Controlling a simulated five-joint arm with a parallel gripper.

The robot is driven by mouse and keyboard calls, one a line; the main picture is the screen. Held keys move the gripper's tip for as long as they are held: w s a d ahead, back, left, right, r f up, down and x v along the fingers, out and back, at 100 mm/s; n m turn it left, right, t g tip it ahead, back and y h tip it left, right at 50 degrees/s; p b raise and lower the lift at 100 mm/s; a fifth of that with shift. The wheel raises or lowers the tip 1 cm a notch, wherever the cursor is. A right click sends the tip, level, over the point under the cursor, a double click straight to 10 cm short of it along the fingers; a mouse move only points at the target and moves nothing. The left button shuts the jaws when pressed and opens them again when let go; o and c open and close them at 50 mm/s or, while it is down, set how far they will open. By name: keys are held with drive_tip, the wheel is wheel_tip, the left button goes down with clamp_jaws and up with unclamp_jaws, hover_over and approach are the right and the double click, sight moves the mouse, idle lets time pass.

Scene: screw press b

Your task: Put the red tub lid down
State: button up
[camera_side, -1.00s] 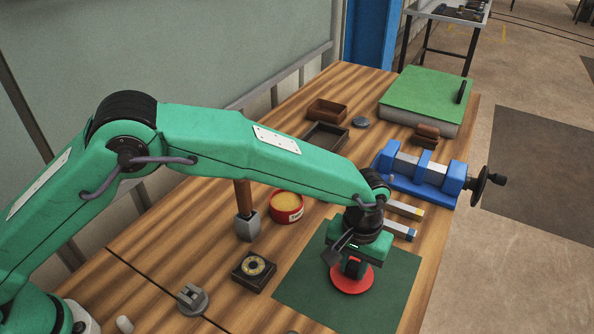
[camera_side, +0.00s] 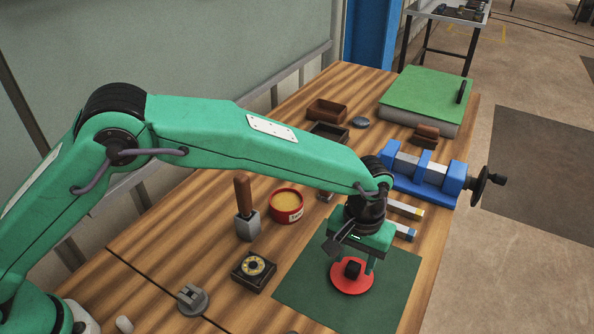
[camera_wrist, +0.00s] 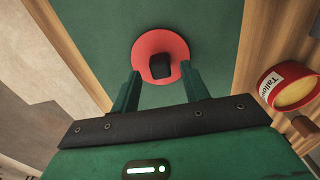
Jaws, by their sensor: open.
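The red tub lid (camera_side: 341,281) lies flat on the dark green mat (camera_side: 305,290), with its black knob upright at the middle. It also shows in the wrist view (camera_wrist: 146,46). My gripper (camera_side: 356,268) is open just above the lid, with its fingers apart on either side of the knob and not closed on it. The wrist view shows the two fingertips (camera_wrist: 162,72) spread with the knob between them. The red tub (camera_side: 287,207) stands uncovered on the bench to the left of the mat, with yellowish contents showing; it also shows in the wrist view (camera_wrist: 272,82).
A wooden-handled tool (camera_side: 247,222) stands left of the tub, and a dial box (camera_side: 254,271) sits left of the mat. A blue vise (camera_side: 420,176) and two metal bars (camera_side: 408,210) lie behind my gripper. The mat's front part is clear.

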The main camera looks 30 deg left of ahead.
sight(353, 266)
wheel_tip(353, 266, up, 10)
drive_tip(key=shift+f, duration=0.15)
idle(0.3)
idle(0.4)
drive_tip(key=s+a+r+t, duration=0.1)
drive_tip(key=a+r, duration=0.3)
drive_tip(key=a, duration=0.4)
drive_tip(key=s+a+r+t+h, duration=0.1)
drive_tip(key=a+r, duration=0.4)
drive_tip(key=a, duration=0.2)
drive_tip(key=s+a+r, duration=0.1)
drive_tip(key=a+r, duration=0.3)
drive_tip(key=a, duration=0.4)
drive_tip(key=s+a+f+t+y, duration=0.1)
drive_tip(key=s+a+f+t, duration=0.1)
drive_tip(key=s+a, duration=1.4)
drive_tip(key=shift+s+t, duration=0.65)
drive_tip(key=shift+t, duration=0.15)
